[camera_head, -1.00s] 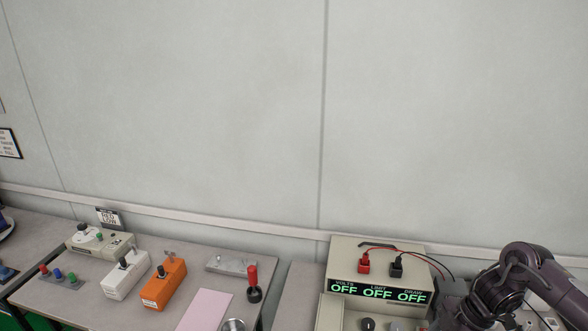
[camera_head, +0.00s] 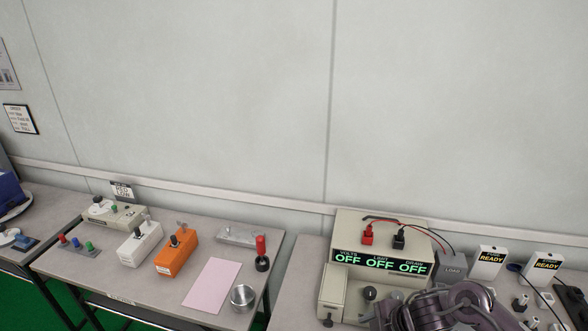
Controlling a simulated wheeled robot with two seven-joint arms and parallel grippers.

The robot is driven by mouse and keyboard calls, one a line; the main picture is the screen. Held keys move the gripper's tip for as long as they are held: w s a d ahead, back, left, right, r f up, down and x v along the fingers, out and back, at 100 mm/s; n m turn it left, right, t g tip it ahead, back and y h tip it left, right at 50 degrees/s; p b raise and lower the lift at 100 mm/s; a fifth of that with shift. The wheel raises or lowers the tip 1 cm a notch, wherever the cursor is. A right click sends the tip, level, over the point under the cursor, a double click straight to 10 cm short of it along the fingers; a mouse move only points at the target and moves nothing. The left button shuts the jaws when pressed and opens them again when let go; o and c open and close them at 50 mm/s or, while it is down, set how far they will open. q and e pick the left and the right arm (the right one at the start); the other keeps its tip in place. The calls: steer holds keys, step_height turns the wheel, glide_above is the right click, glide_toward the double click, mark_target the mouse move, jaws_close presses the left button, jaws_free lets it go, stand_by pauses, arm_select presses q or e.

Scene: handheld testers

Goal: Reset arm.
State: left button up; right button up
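My dark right arm (camera_head: 440,308) shows at the bottom edge, in front of the right bench and overlapping the lower part of the power supply box. Its joint and links are visible, but no gripper fingertips can be made out. My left arm and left gripper are outside the picture. The beige power supply (camera_head: 385,240) has red and black plugs on top, and its three green displays read OFF.
The left bench (camera_head: 110,268) holds an orange tester (camera_head: 176,254), a white tester (camera_head: 139,244), a pink sheet (camera_head: 212,286), a red-handled tool (camera_head: 261,252) and a round metal tin (camera_head: 243,296). Two white READY boxes (camera_head: 489,262) stand on the right bench. A gap separates the benches.

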steer(key=s+a+r+m+t+h, duration=0.1)
steer(key=s+a+r+m+t, duration=0.3)
steer(key=a+m, duration=0.35)
steer(key=s+d+r+m+g+h, duration=0.2)
steer(key=s+d+m+g+h, duration=0.2)
steer(key=s+d+m, duration=0.75)
steer(key=s+a+f+n+g, duration=0.1)
steer(key=s+f, duration=0.1)
steer(key=f, duration=1.4)
steer(key=s+a+f+n, duration=0.1)
steer(key=s+f, duration=0.1)
steer(key=f, duration=1.3)
steer(key=s+d+f, duration=0.1)
steer(key=s+f, duration=0.7)
steer(key=s, duration=0.1)
steer(key=s+d+f+g, duration=0.1)
steer(key=s+d+f, duration=0.1)
steer(key=s+f, duration=0.6)
steer(key=shift+s+d+f+n+g, duration=0.3)
steer(key=shift+s+f, duration=0.1)
steer(key=shift+s, duration=0.4)
